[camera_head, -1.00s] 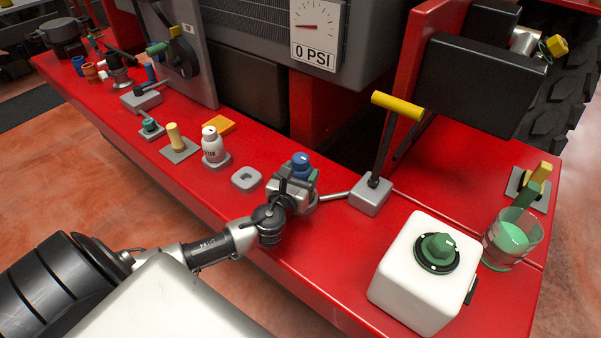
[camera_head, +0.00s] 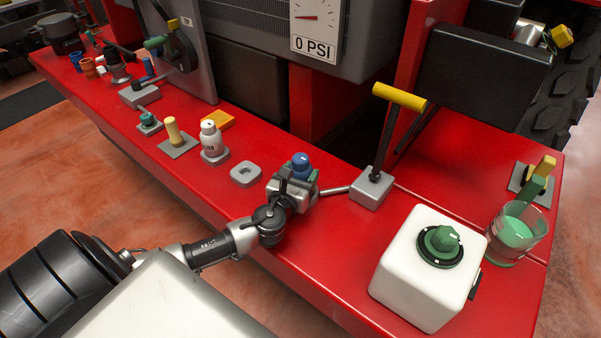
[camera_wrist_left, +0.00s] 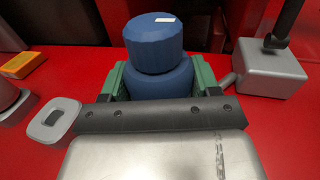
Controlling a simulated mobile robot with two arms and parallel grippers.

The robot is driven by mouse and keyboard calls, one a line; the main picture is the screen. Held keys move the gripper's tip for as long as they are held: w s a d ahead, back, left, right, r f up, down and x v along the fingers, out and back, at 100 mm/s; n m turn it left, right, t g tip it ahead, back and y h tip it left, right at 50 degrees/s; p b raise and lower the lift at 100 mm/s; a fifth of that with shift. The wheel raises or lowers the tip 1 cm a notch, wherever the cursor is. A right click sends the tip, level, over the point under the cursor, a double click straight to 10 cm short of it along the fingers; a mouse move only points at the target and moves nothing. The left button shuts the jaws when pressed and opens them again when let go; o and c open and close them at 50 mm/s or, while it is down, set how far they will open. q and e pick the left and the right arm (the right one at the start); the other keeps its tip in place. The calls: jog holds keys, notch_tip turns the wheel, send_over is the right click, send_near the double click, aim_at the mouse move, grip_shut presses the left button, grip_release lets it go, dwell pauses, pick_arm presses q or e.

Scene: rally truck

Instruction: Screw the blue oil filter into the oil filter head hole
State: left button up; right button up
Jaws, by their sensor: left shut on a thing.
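The blue oil filter (camera_head: 301,168) stands upright near the red bench's front middle. My left gripper (camera_head: 296,182) is around its lower part; in the left wrist view, its green finger pads (camera_wrist_left: 162,85) are shut on both sides of the blue filter (camera_wrist_left: 155,45). A grey pipe (camera_head: 334,191) runs from the lever block to beside the gripper. The oil filter head hole is not visible; the filter and gripper cover that spot, so I cannot tell whether the filter is seated. My right gripper is not in view.
A grey slotted holder (camera_head: 245,174) and a white bottle (camera_head: 212,139) stand to the left. A yellow-handled lever block (camera_head: 371,189) is to the right. A white container with a green cap (camera_head: 428,270) and a glass of green liquid (camera_head: 516,234) are at front right.

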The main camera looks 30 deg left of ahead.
pick_arm(q)
jog(key=shift+f, duration=0.35)
jog(key=o, duration=1.2)
jog(key=shift+c, duration=0.2)
jog(key=s, duration=0.3)
jog(key=s+d+b, duration=0.1)
jog(key=s, duration=0.2)
jog(key=s+b, duration=0.1)
jog(key=s, duration=0.2)
jog(key=shift+d, duration=0.35)
jog(key=shift+s+d+r, duration=0.1)
jog(key=shift+s+d, duration=0.05)
jog(key=shift+s, duration=0.7)
